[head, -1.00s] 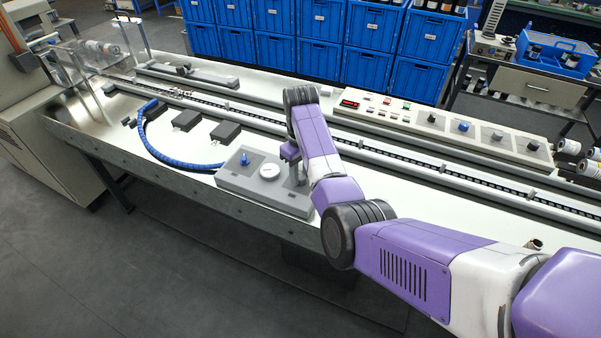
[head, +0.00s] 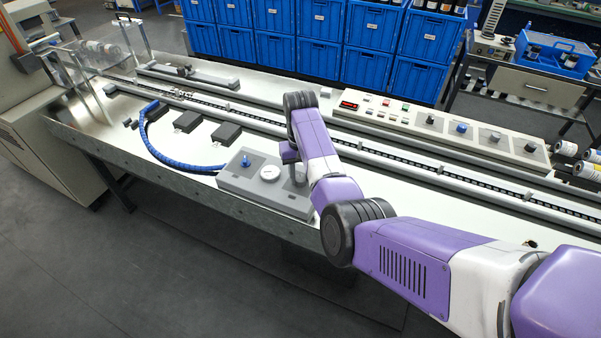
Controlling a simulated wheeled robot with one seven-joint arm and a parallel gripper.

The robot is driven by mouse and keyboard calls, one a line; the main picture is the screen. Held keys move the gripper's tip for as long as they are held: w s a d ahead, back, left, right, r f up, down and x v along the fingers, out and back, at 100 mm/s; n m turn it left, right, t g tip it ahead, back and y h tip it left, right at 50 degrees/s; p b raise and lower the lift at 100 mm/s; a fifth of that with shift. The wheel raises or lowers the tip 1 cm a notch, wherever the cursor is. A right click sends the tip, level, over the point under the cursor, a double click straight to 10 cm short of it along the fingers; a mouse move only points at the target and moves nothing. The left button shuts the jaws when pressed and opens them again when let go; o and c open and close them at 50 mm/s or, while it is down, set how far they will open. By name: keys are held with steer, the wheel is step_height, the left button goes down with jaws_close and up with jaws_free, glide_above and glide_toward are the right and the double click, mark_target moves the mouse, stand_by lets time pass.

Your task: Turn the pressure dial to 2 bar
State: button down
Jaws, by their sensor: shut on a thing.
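A grey pressure unit (head: 232,183) sits near the front edge of the table, with a blue knob (head: 246,161) on its left part and a round white gauge (head: 270,173) in the middle. The gauge's needle and figures are too small to read. My gripper (head: 298,179) points down at the right end of the unit, just right of the gauge, and is shut on the pressure dial there. My purple and white forearm and the gripper hide most of the dial, so its setting does not show.
A blue corrugated hose (head: 157,147) loops left from the unit. A chain conveyor (head: 262,121) runs behind it, with a control panel (head: 440,122) beyond. Blue crates (head: 370,65) stand behind the table. Bare white tabletop (head: 400,205) lies to the right.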

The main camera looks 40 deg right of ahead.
mark_target(300, 178)
steer(key=m+p, duration=0.1)
steer(key=m, duration=0.5)
steer(key=shift+r, duration=0.1)
steer(key=shift+m, duration=0.3)
stand_by(0.3)
steer(key=c, duration=1)
jaws_free()
step_height(300, 178, up, 8)
steer(key=shift+f+b, duration=0.15)
steer(key=shift+b, duration=0.4)
